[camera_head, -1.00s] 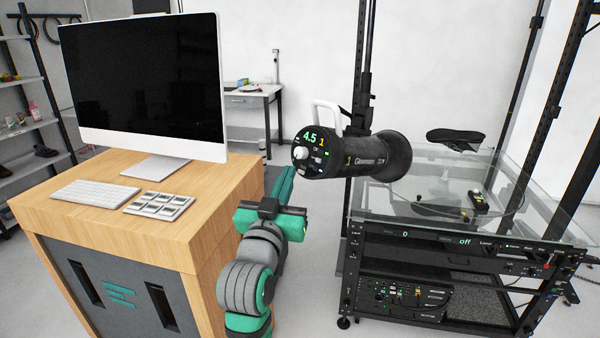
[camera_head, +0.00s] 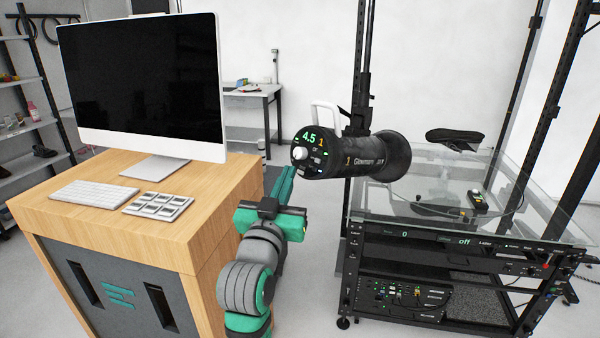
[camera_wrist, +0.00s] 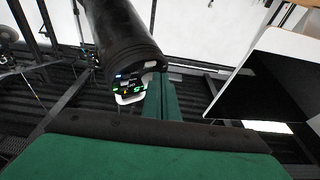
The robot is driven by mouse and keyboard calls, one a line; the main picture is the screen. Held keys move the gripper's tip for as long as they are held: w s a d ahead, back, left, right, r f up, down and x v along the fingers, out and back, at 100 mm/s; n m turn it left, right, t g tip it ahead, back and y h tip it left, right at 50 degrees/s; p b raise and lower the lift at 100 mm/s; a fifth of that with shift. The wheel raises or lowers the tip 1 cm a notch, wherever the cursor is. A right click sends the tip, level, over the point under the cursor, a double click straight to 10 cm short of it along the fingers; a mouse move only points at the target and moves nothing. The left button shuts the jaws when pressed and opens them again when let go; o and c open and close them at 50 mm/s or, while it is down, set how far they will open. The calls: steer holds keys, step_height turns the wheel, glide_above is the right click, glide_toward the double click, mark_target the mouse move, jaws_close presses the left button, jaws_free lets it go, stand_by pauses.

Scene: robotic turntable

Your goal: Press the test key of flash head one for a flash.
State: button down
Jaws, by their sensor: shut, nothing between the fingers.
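Flash head one (camera_head: 365,157) is a black cylinder with a white handle, mounted on a dark stand. Its round control panel (camera_head: 312,152) faces left toward the desk and shows a green 4.5, an orange 1, a white knob and small keys. In the wrist view the flash head (camera_wrist: 122,35) hangs at upper left, its lit panel (camera_wrist: 133,88) beside my finger. My green gripper (camera_head: 284,180) is shut and empty, its fingertips just left of and below the panel. In the wrist view the fingers (camera_wrist: 160,95) partly cover the panel; whether they touch it I cannot tell.
A wooden desk (camera_head: 130,215) with a monitor (camera_head: 145,90), keyboard (camera_head: 95,193) and button pad (camera_head: 158,205) stands to the left. A glass-topped turntable rack (camera_head: 440,240) with lit electronics stands to the right. Black upright posts rise behind the flash head.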

steer(key=shift+w, duration=0.1)
steer(key=shift+w+d+f, duration=0.1)
steer(key=shift+d+f, duration=0.05)
steer(key=shift+d, duration=0.1)
stand_by(0.3)
steer(key=shift+w+d+f, duration=0.1)
steer(key=shift+w+d, duration=0.15)
steer(key=shift+d, duration=0.1)
stand_by(1.0)
steer(key=shift+a, duration=0.1)
steer(key=shift+s+a+r, duration=0.2)
steer(key=shift+s+a, duration=0.3)
steer(key=shift+a, duration=0.1)
steer(key=shift+s, duration=0.1)
steer(key=s+a, duration=0.1)
steer(key=s+a+r, duration=0.1)
steer(key=s+a, duration=0.1)
steer(key=shift+a+r, duration=0.25)
steer(key=shift+r, duration=0.1)
